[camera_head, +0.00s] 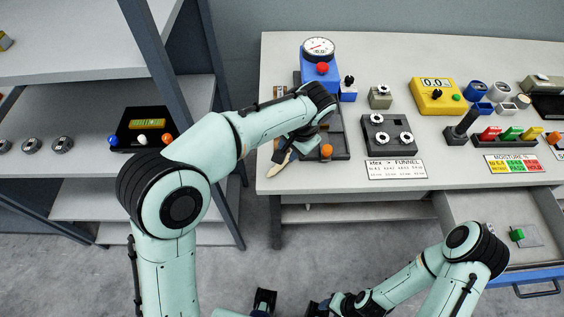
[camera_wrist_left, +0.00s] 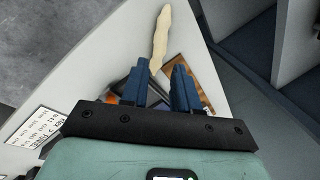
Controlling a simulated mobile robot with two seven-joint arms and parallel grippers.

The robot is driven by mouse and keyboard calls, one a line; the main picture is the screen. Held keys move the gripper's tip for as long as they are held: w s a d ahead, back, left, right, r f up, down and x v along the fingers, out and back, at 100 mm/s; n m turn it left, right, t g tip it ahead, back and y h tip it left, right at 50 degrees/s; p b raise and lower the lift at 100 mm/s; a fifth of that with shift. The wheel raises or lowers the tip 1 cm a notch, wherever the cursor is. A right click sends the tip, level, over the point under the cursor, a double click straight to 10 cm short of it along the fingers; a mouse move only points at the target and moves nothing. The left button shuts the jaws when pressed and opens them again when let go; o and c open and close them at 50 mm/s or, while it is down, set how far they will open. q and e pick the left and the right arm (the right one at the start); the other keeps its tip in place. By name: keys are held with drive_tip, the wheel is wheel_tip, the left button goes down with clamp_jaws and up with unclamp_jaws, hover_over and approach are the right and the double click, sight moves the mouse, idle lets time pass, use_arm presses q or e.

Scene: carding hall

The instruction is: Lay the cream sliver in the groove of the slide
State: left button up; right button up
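The cream sliver (camera_head: 281,157) lies at the left end of the table, partly hidden by my left arm. In the left wrist view the sliver (camera_wrist_left: 160,38) is a pale, uneven strand running away from the fingertips. Its near end lies between or just below them; I cannot tell which. My left gripper (camera_wrist_left: 158,64) has its two blue fingers apart. A brown plate (camera_wrist_left: 188,72) shows beside the right finger; I cannot tell whether it is the slide. The groove is not clearly visible. My right arm is low in the head view, its gripper cut off by the bottom edge.
A dark tray-like unit with an orange knob (camera_head: 326,151) stands beside the left gripper. A blue gauge stand (camera_head: 318,72) is behind it. A KTEX card (camera_head: 396,169) lies in front. An open drawer (camera_head: 494,222) is at the right. Shelving stands left.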

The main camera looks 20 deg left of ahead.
use_arm(q)
drive_tip(key=x, duration=0.2)
drive_tip(key=shift+w+a+f, duration=0.15)
drive_tip(key=shift+w+f, duration=0.05)
drive_tip(key=shift+f, duration=0.2)
drive_tip(key=x, duration=0.5)
drive_tip(key=shift+s, duration=0.1)
drive_tip(key=shift+c, duration=0.3)
clamp_jaws()
